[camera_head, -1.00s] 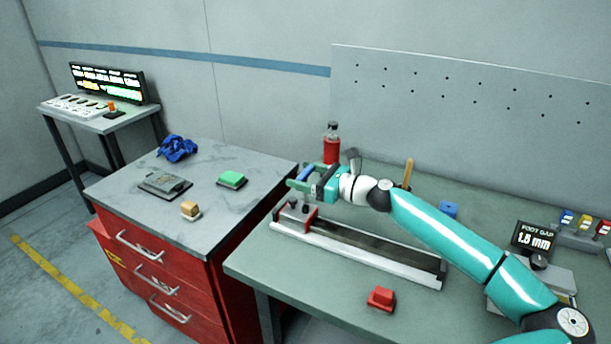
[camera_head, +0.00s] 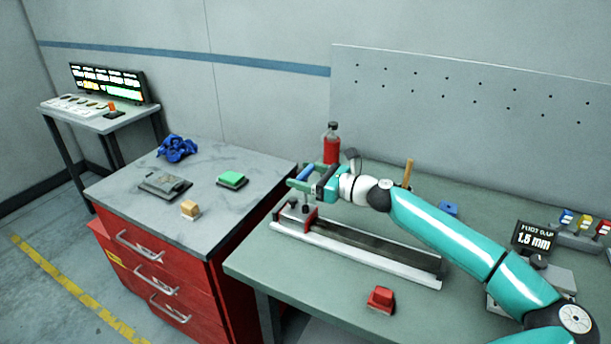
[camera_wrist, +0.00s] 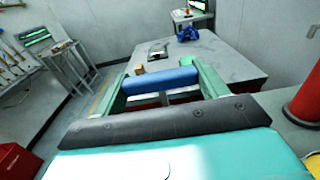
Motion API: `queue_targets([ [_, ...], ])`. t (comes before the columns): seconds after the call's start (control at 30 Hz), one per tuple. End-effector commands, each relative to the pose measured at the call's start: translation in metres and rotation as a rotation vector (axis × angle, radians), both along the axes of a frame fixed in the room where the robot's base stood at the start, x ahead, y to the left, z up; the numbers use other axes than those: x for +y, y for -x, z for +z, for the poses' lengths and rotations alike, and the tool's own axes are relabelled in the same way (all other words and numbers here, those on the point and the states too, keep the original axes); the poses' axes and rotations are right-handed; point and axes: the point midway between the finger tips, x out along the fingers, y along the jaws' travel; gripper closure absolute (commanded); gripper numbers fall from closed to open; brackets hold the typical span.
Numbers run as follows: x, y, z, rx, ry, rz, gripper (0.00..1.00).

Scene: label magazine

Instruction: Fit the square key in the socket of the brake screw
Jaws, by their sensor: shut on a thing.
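My gripper (camera_head: 302,183) is shut on the blue handle of the square key (camera_head: 306,172), above the left end of the long magazine rail (camera_head: 345,262). In the wrist view the handle (camera_wrist: 160,79) lies crosswise between the two green fingers. Below the gripper is a red and grey block (camera_head: 296,215) with small dark knobs or screw heads on top. The brake screw's socket is too small to see, so I cannot tell whether the key is in it.
A red bottle (camera_head: 331,148) stands behind the gripper. A wooden handle (camera_head: 408,173) stands upright behind my arm. A red block (camera_head: 380,299) and a blue block (camera_head: 448,208) lie on the green bench. A red drawer cabinet (camera_head: 165,262) adjoins at left.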

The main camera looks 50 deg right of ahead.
Motion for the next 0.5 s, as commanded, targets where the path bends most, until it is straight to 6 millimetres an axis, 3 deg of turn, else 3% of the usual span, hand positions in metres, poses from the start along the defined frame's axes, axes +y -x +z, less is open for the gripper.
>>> queue_targets([
  [0.5, -0.0002, 0.0000, -0.0058, 0.000, -0.001, 0.000, 0.54],
])
